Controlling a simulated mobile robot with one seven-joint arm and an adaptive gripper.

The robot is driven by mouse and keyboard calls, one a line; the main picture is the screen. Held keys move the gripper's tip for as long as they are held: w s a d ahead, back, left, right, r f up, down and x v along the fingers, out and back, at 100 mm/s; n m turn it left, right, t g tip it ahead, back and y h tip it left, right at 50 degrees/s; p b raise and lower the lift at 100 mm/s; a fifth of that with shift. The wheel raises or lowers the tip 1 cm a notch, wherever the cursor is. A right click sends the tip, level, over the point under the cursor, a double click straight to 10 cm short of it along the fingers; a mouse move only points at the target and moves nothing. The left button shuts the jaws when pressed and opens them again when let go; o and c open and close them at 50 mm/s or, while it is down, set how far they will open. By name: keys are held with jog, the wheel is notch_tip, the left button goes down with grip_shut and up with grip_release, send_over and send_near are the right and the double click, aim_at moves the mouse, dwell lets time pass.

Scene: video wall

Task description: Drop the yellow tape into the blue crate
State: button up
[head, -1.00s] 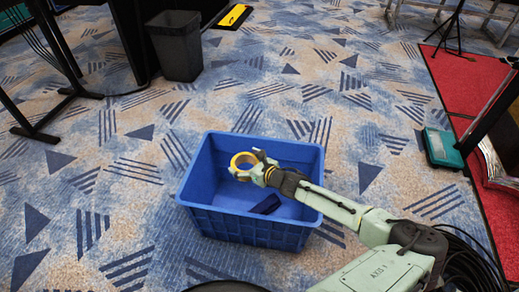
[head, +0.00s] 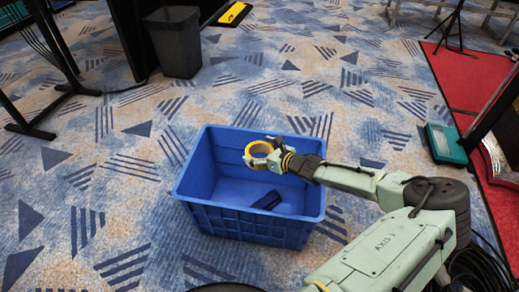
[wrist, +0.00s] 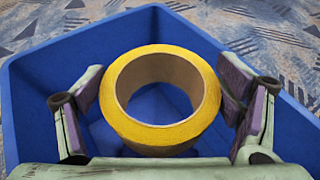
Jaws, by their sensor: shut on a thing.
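The yellow tape (head: 257,163) is a thick ring with a brown inner core. My gripper (head: 270,153) is shut on the tape and holds it above the blue crate (head: 240,221), over the opening. In the wrist view, the tape (wrist: 160,134) sits between the two fingers (wrist: 160,108), with the blue crate (wrist: 30,110) around and below it. The crate stands upright on the carpet and is open at the top.
A dark bin (head: 175,45) stands at the back left. A teal box (head: 445,145) sits by the red carpet (head: 478,90) at right. Patterned carpet around the crate is clear.

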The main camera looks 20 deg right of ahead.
jog(key=shift+f, duration=0.1)
jog(key=o, duration=1.3)
jog(key=v, duration=1.2)
